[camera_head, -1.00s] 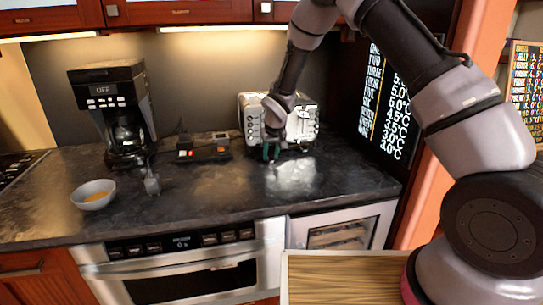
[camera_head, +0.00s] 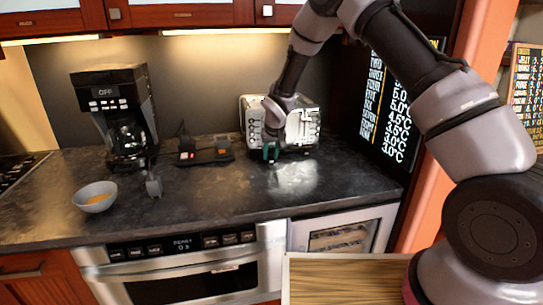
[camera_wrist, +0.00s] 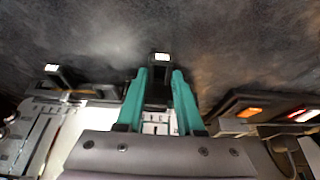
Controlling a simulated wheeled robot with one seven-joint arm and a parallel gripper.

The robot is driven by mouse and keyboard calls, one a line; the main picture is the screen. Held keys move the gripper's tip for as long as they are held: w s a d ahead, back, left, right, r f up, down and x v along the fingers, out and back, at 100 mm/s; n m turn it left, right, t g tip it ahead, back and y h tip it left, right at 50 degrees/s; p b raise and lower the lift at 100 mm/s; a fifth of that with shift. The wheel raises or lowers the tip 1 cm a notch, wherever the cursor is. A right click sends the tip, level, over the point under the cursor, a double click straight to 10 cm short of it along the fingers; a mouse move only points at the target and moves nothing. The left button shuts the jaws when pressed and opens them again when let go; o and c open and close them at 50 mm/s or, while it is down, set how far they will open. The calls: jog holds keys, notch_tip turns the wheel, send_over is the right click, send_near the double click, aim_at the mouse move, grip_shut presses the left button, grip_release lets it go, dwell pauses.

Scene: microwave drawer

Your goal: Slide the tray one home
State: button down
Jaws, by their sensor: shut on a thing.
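A white and dark toaster (camera_head: 311,124) stands at the back right of the counter, partly hidden by my arm. My gripper (camera_head: 270,154) is low at its front left, close above the counter. In the wrist view the teal fingers of my gripper (camera_wrist: 161,75) are closed around a dark tab (camera_wrist: 158,92) with a small white label at its end. The tab sticks out from the toaster's lower edge and looks like a tray's handle. A similar labelled tab (camera_wrist: 53,70) shows to the left. How far the tray reaches inside is hidden, and I cannot read its label.
A dark power strip (camera_head: 204,152) with lit switches lies left of the toaster; it also shows close beside my gripper in the wrist view (camera_wrist: 250,112). A coffee maker (camera_head: 123,115) and a bowl (camera_head: 95,196) are further left.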

jog(key=shift+w+a, duration=0.15)
jog(key=shift+w, duration=0.45)
jog(key=shift+w+a, duration=0.25)
jog(key=shift+w, duration=0.65)
jog(key=shift+c, duration=2.3)
grip_release()
jog(key=shift+r, duration=0.1)
jog(key=shift+s, duration=0.1)
jog(key=shift+s+a+r, duration=0.1)
jog(key=shift+s+r, duration=0.05)
jog(key=shift+s, duration=0.35)
jog(key=shift+s+a+r, duration=0.1)
jog(key=shift+s, duration=0.4)
jog(key=shift+s+d+r, duration=0.35)
jog(key=shift+s, duration=0.8)
jog(key=shift+s+d+r, duration=0.3)
jog(key=shift+s+d, duration=0.05)
jog(key=shift+s, duration=0.75)
jog(key=shift+s+d+r, duration=0.35)
jog(key=shift+s, duration=0.8)
